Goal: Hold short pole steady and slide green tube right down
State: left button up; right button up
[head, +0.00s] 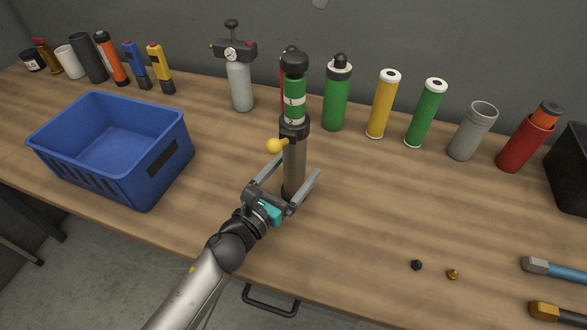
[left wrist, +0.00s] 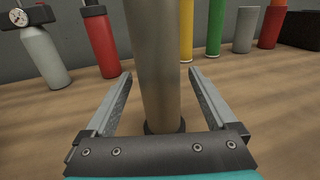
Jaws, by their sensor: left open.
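The short pole (head: 294,165) is a grey metal post standing upright on the bench; its lower part also shows in the left wrist view (left wrist: 155,70). A green tube (head: 294,103) with pale bands and a black top sits on its upper part, above a dark collar (head: 294,127) with a yellow knob (head: 274,146). My left gripper (head: 300,164) is open low at the pole, one finger on each side. In the left wrist view (left wrist: 159,74) gaps show between the fingers and the pole. The tube's top is outside that view. My right gripper is not in view.
A blue crate (head: 108,165) stands left. A gauge bottle (head: 239,75), a green canister (head: 336,98), a yellow tube (head: 383,105), another green tube (head: 425,115), a grey cup (head: 472,132) and a red holder (head: 524,140) stand behind and right.

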pick_arm(q)
grip_shut()
dwell(0.8)
